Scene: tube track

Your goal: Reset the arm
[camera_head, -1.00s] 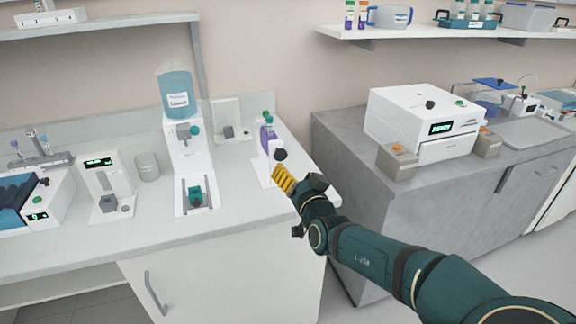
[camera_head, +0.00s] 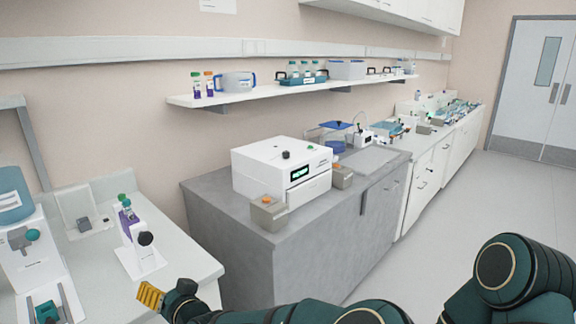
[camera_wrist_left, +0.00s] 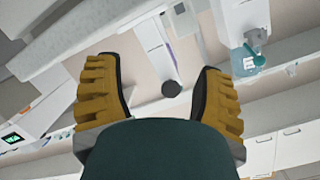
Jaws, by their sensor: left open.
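My left gripper (camera_head: 150,296) has yellow fingers and shows low at the left in the head view, over the front part of the white counter. In the left wrist view the same gripper (camera_wrist_left: 158,65) has its two ribbed yellow fingers wide apart with nothing held between them. The stand also shows upside down beyond the fingers in the left wrist view (camera_wrist_left: 157,45). My right gripper is not in view.
A white boxy machine (camera_head: 283,170) stands on the grey cabinet (camera_head: 230,245), with small grey blocks (camera_head: 268,213) beside it. A white dispenser (camera_head: 35,255) with a blue bottle is at the left. A shelf (camera_head: 240,96) hangs on the wall. The floor (camera_head: 455,215) at the right is clear.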

